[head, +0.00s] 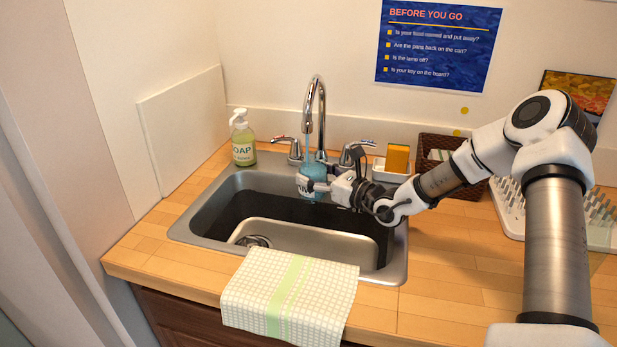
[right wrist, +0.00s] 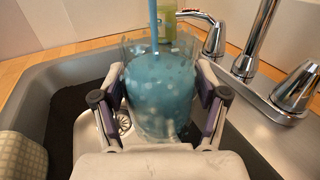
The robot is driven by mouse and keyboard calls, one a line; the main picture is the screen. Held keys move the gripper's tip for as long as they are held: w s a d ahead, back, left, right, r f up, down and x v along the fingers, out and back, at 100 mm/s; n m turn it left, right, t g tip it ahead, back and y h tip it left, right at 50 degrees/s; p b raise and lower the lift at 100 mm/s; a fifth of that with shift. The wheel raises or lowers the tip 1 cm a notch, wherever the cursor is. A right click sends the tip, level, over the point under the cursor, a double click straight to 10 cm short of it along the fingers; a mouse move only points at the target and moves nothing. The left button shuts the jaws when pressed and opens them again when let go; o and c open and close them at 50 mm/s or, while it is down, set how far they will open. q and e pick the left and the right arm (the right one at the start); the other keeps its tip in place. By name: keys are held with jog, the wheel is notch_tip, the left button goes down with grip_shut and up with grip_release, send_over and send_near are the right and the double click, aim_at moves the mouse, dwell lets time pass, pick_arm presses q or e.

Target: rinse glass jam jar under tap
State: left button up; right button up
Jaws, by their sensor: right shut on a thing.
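My right gripper (head: 322,186) is shut on the glass jam jar (head: 314,170) and holds it over the sink, under the tap (head: 318,92). The jar also shows in the right wrist view (right wrist: 160,85), between the two fingers of the gripper (right wrist: 160,112). It looks about upright and full of blue-tinted water with pale specks. A white label with dark letters shows partly on its side in the head view. A blue stream of water (right wrist: 154,22) runs from the tap into the jar's open top. My left gripper is not in view.
The steel sink (head: 205,212) has a drain at its lower left. A soap bottle (head: 242,140) stands behind it on the left. An orange sponge (head: 397,158) and a basket (head: 430,143) are at right. A checked towel (head: 290,292) hangs over the front edge; a drying rack (head: 510,208) stands far right.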

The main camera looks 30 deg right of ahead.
jog(key=shift+a, duration=0.15)
jog(key=shift+s+a+p, duration=0.15)
jog(key=shift+s+a, duration=1.1)
jog(key=shift+a, duration=0.3)
jog(key=shift+s+a+p, duration=0.15)
jog(key=shift+s+a, duration=1.05)
jog(key=shift+a, duration=0.3)
jog(key=s+a+r+p, duration=0.3)
jog(key=a+r, duration=0.1)
